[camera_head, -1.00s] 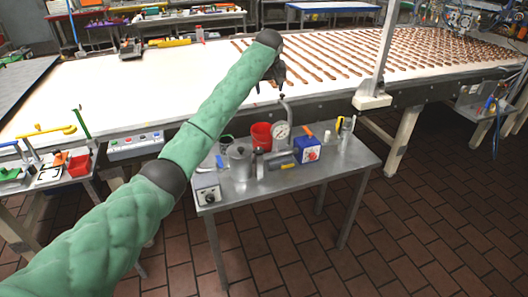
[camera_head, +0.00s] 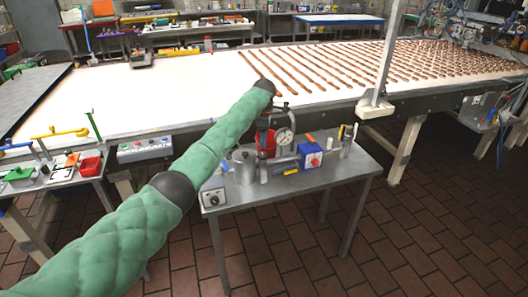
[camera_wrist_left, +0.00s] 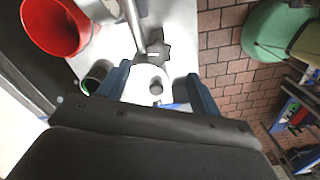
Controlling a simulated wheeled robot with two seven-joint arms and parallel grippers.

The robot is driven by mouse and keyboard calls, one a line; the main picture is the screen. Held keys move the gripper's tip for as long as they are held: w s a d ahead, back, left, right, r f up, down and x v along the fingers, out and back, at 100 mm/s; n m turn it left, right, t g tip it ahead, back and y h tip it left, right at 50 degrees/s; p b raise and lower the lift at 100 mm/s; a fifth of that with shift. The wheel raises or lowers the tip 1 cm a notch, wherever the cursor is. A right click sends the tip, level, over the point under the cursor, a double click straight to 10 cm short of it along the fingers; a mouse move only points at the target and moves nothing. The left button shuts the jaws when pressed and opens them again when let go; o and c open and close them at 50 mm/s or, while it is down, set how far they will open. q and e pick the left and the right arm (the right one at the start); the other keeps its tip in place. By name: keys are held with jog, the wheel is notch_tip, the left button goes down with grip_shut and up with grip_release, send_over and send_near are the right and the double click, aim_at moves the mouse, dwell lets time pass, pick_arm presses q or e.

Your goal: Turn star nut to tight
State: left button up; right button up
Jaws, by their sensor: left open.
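The star nut (camera_wrist_left: 163,52) shows in the left wrist view as a dark, lobed knob with a small pale mark, beside a metal rod (camera_wrist_left: 134,22). My left gripper (camera_wrist_left: 158,74) is open, with its two blue fingers apart. The nut lies just past the fingertips, toward the top of the picture, and no finger is seen touching it. My right gripper is not in view.
A red bucket (camera_wrist_left: 55,24) stands left of the fingers. The table also holds a metal pot (camera_head: 243,167), a blue box (camera_head: 311,155) and a control box (camera_head: 213,198). A white conveyor (camera_head: 170,98) runs behind, and a pale post (camera_head: 384,60) stands to the right.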

aim_at(264, 155)
pick_arm(q)
notch_tip(264, 155, down, 6)
jog(key=shift+f+p, duration=0.1)
jog(key=shift+p, duration=1.1)
jog(key=shift+w+f, duration=0.1)
jog(key=shift+f, duration=0.55)
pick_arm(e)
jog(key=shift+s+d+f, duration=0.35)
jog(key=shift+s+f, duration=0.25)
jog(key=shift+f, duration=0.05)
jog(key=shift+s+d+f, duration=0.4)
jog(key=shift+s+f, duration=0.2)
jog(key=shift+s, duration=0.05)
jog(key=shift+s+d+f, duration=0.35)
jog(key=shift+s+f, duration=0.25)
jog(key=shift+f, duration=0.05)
pick_arm(q)
jog(key=c, duration=1)
jog(key=shift+o, duration=0.2)
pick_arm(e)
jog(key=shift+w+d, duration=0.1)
